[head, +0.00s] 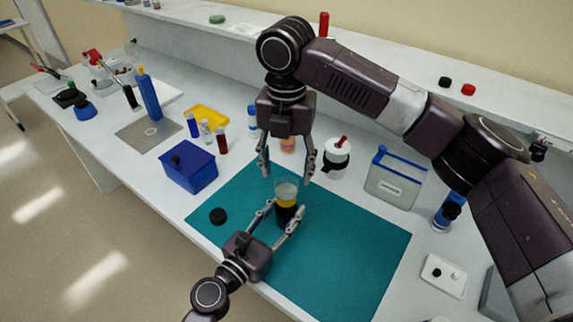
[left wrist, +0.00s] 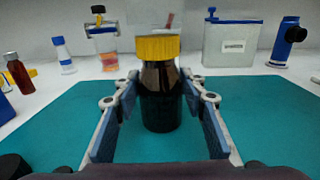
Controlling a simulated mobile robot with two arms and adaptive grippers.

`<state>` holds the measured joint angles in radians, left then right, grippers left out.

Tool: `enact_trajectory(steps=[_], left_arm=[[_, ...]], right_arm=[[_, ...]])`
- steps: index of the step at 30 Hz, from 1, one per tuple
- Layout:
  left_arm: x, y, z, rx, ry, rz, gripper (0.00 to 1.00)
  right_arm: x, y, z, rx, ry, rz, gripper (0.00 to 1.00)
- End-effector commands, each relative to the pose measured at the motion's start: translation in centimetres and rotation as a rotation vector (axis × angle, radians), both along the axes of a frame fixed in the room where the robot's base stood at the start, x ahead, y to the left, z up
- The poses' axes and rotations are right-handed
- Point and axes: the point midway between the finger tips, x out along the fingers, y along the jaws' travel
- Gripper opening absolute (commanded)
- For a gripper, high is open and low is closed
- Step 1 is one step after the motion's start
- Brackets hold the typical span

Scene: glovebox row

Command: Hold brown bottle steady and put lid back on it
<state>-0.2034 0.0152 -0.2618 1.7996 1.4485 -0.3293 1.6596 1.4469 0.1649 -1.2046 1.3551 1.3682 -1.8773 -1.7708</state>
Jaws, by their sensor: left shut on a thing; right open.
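A black lid (head: 217,215) lies on the mat's left part, apart from both grippers.
A blue box (head: 189,168) stands left of the mat. A white jar (head: 336,158) and a clear blue-topped container (head: 396,178) stand behind it. A white tray (head: 444,275) with small dark pieces lies at right. The mat's right side is clear.

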Motion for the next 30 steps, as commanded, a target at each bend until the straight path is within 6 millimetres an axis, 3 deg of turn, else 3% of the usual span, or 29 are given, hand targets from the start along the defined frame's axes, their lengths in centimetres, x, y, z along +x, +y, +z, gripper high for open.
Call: enact_trajectory(steps=[13, 26, 30], left_arm=[[0.0, 0.0, 0.0, -0.001, -0.001, 0.000, 0.00], [0.0, 0.0, 0.0, -0.001, -0.001, 0.000, 0.00], [0.0, 0.0, 0.0, -0.001, -0.001, 0.000, 0.00]], right_arm=[[-0.1, -0.1, -6.4, -0.003, 0.001, -0.001, 0.54], [0.0, 0.0, -7.2, -0.001, -0.001, -0.001, 0.54], [0.0, 0.0, -7.2, -0.001, -0.001, -0.001, 0.38]])
